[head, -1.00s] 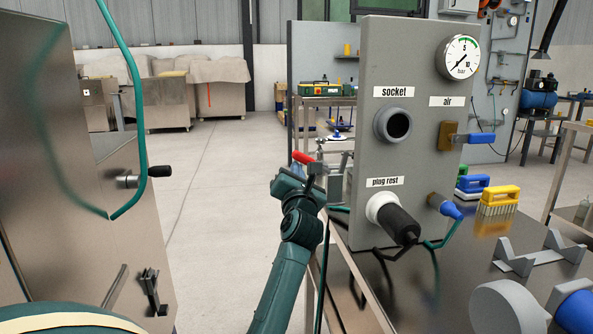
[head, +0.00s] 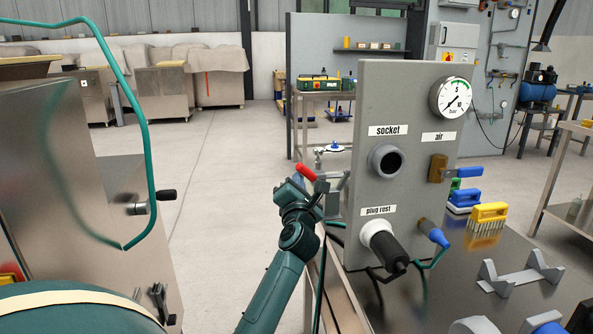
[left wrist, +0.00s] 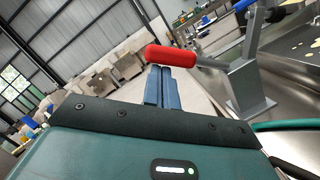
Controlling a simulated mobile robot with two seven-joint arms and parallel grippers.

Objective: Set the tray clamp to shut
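The tray clamp has a red handle (head: 306,172) and a grey metal bracket, just left of the grey panel in the head view. In the left wrist view the red handle (left wrist: 171,57) lies across the picture just beyond my fingertips, with its rod running right to the grey bracket (left wrist: 245,88). My left gripper (head: 297,190) is just below the handle in the head view. Its blue fingers (left wrist: 160,88) are together with nothing visible between them. I cannot tell whether the fingertips touch the handle. My right gripper is not in view.
The grey panel (head: 407,110) carries a socket (head: 385,160), a gauge (head: 452,97), an air valve and a black plug. Brushes (head: 488,217) and a grey cradle (head: 521,277) are on the metal table. A steel machine (head: 85,180) stands left. The floor between is clear.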

